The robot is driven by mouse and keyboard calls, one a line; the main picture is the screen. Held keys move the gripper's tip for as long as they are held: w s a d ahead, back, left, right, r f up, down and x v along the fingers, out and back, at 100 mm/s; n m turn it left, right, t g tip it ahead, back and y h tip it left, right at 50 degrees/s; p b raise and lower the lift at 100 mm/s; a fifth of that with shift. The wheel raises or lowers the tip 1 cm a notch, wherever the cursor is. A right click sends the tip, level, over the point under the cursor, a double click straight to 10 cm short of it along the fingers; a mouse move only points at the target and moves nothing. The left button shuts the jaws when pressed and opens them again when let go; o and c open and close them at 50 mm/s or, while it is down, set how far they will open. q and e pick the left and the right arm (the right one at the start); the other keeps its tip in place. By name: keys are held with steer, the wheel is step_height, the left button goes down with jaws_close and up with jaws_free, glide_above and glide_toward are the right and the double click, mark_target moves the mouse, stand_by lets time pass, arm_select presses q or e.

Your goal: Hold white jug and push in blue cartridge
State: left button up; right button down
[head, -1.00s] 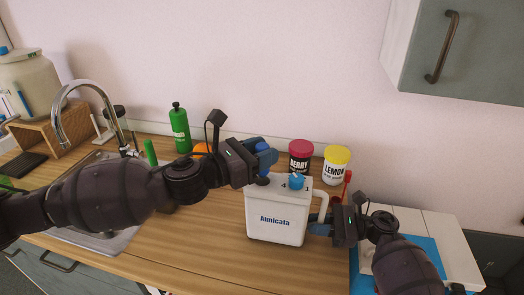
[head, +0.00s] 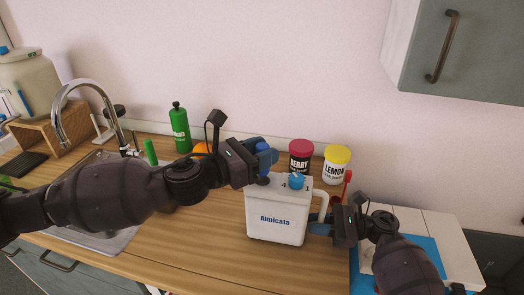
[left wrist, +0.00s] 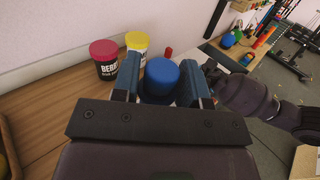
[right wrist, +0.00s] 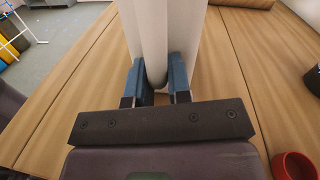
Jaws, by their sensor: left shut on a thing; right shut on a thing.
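The white jug (head: 276,222) stands on the wooden counter, its handle on the right and a small blue cap (head: 296,181) on its top. My right gripper (head: 322,228) is shut on the jug's handle, which also shows between its fingers in the right wrist view (right wrist: 152,40). My left gripper (head: 264,158) is at the top left of the jug, shut on the blue cartridge (left wrist: 160,80), a round blue piece between the fingers in the left wrist view. A dark part shows between the gripper and the jug's top; how deep the cartridge sits is hidden.
A red-lidded tub (head: 301,157) and a yellow-lidded tub (head: 337,165) stand behind the jug. A red utensil (head: 347,186) is near my right gripper. A green bottle (head: 180,128) and the sink tap (head: 85,86) are at left. The counter in front of the jug is clear.

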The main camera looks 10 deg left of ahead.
arm_select(q)
steer(key=shift+f, duration=1.75)
steer(key=o, duration=1)
steer(key=shift+f, duration=0.1)
steer(key=shift+o, duration=0.2)
steer(key=v, duration=1.2)
steer(key=shift+r, duration=0.2)
